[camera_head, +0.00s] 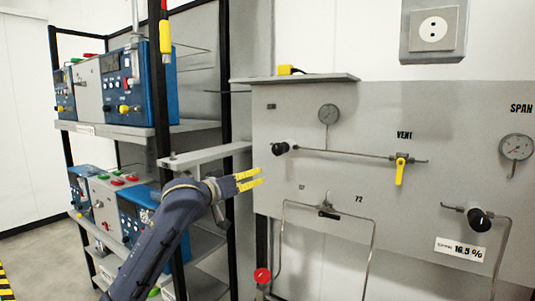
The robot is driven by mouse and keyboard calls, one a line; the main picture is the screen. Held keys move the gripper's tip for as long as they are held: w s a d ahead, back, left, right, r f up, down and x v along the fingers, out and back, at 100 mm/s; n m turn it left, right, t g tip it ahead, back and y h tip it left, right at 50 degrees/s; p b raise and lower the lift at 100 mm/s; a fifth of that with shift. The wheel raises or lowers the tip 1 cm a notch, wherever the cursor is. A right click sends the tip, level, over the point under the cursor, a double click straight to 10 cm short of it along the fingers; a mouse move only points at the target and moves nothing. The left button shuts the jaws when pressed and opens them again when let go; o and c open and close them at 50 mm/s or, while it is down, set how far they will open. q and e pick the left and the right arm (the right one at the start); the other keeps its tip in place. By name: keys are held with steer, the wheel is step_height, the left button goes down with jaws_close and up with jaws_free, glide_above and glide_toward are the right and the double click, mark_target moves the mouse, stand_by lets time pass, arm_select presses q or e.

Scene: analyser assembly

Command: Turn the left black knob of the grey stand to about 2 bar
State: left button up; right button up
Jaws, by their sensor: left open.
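The grey stand (340,242) is an upright panel filling the right half of the head view. Its left black knob (279,148) sits at the panel's upper left, on a thin pipe. A round gauge (329,114) stands above that pipe; its reading is too small to tell. My left gripper (261,176) has yellow fingers and is open and empty. It appears just below and left of the left knob in the picture, apart from it. A second black knob (478,218) is at the lower right. My right gripper is not in view.
A yellow valve handle (400,172) hangs under the VENT label. Another gauge (516,147) is at the right edge. A ledge (296,78) tops the panel. A shelf rack (190,127) with blue analysers (140,88) stands left. A red knob (262,275) is low down.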

arm_select(q)
steer(key=m, duration=0.2)
glide_toward(276, 149)
steer(key=shift+h, duration=0.3)
steer(key=x, duration=1.1)
steer(key=shift+w+f, duration=0.15)
steer(key=shift+w, duration=0.2)
jaws_close()
